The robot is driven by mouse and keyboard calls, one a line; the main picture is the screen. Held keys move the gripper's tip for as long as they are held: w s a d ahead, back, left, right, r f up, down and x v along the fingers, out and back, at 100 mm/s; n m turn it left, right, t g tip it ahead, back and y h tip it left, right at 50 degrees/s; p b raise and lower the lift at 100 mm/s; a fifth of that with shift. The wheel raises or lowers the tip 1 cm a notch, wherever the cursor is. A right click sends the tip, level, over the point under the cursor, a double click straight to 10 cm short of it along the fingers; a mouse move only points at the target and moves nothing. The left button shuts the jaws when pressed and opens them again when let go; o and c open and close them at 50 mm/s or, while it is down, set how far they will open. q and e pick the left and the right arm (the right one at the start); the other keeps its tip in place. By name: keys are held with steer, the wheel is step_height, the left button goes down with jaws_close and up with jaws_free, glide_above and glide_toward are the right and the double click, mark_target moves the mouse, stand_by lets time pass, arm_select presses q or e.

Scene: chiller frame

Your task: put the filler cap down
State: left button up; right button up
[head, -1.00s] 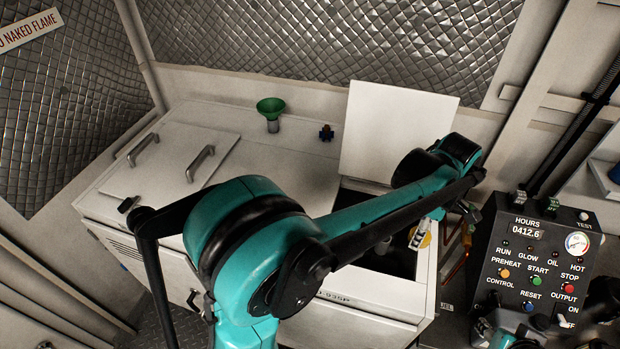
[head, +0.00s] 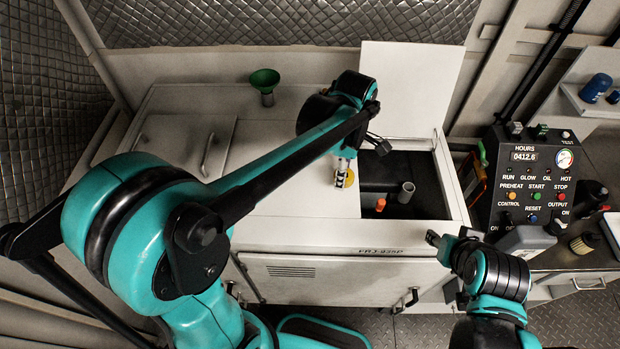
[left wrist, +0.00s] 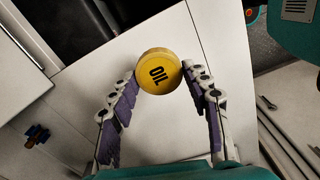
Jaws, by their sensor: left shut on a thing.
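The filler cap (left wrist: 158,74) is a yellow disc marked OIL. My left gripper (left wrist: 157,82) is shut on it, with one finger on each side. In the head view the cap (head: 349,183) shows as a small yellow edge below my left gripper (head: 343,174). It is over the white cabinet top (head: 290,195), just left of the open bay; I cannot tell whether it touches the top. My right gripper (head: 438,240) is at the cabinet's front right, its jaw opening unclear.
The open bay (head: 425,170) holds a grey upright neck (head: 406,191) and an orange-topped part (head: 380,204). Its raised lid (head: 410,85) stands behind. A green funnel (head: 264,79) stands at the back left. A control panel (head: 535,185) is right. The cabinet's front middle top is clear.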

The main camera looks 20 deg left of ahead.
mark_target(317, 195)
arm_select(q)
steer(key=a+f, duration=0.1)
steer(key=a, duration=0.1)
steer(key=s+a+f, duration=0.1)
steer(key=a, duration=0.1)
steer(key=a+f, duration=0.1)
steer(key=a, duration=0.1)
steer(key=shift+s+f, duration=0.3)
steer(key=shift+s, duration=0.05)
steer(key=shift+f+b, duration=0.65)
steer(key=shift+f, duration=1.4)
steer(key=shift+f, duration=0.2)
steer(key=o, duration=1)
steer(key=shift+r, duration=0.1)
